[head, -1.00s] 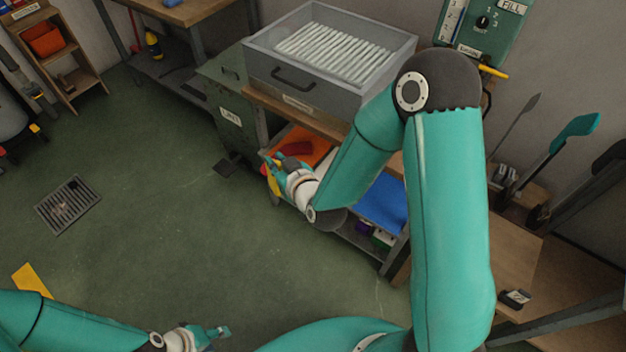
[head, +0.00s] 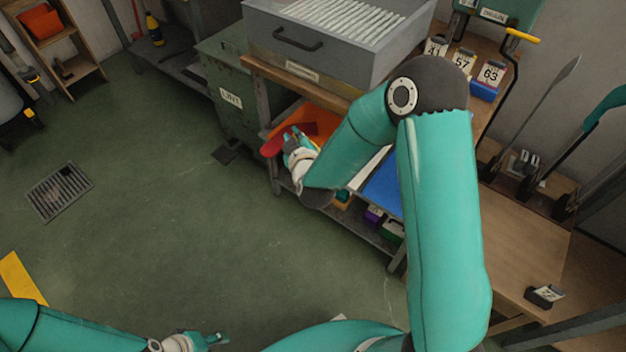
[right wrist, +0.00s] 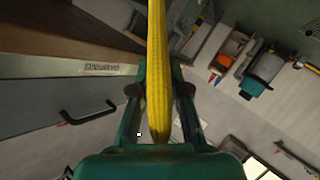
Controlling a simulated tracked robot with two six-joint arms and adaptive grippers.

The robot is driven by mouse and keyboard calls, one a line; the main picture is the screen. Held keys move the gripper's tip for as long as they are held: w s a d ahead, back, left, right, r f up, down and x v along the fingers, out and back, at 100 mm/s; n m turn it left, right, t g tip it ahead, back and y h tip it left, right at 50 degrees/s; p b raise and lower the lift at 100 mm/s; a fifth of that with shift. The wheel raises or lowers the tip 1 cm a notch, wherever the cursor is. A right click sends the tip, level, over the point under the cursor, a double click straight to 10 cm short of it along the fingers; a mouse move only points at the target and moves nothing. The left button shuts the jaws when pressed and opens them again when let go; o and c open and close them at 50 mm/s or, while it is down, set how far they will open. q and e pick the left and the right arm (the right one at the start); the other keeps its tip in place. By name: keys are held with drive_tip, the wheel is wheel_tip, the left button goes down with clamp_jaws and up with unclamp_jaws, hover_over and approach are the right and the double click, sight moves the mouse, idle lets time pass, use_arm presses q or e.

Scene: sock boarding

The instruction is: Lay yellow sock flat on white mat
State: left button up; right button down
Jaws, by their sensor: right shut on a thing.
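The yellow sock (right wrist: 158,70) hangs in the jaws of my right gripper (right wrist: 160,95) in the right wrist view, a long ribbed strip. In the head view my right gripper (head: 294,140) is over the lower shelf, near the orange surface; I cannot make out the sock there. A narrow white strip (head: 369,169), perhaps the white mat, shows between my right arm and the blue surface; the rest is hidden by the arm. My left gripper (head: 216,339) is at the bottom edge of the head view, away from the shelf; its jaws are too small to judge.
On the shelf are the orange surface (head: 318,122), a red thing (head: 272,147) and the blue surface (head: 384,190). A grey drawer box (head: 300,40) stands above on the wooden bench. A green lint bin (head: 229,98) is left of it.

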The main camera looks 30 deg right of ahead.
drive_tip(key=w+d+f+n+h+b, duration=0.1)
drive_tip(key=d+f+n+h+b, duration=0.2)
drive_tip(key=f+b, duration=0.8)
drive_tip(key=w+d+f+n+h+b, duration=0.2)
drive_tip(key=d+f+h+b, duration=0.3)
drive_tip(key=f+b, duration=0.6)
wheel_tip(320, 180, down, 3)
drive_tip(key=shift+w+d+r+n, duration=0.15)
drive_tip(key=shift+w+n, duration=0.15)
drive_tip(key=shift+n, duration=0.2)
drive_tip(key=c, duration=0.7)
unclamp_jaws()
drive_tip(key=shift+w, duration=0.1)
drive_tip(key=shift+f+b, duration=0.5)
drive_tip(key=shift+f, duration=0.2)
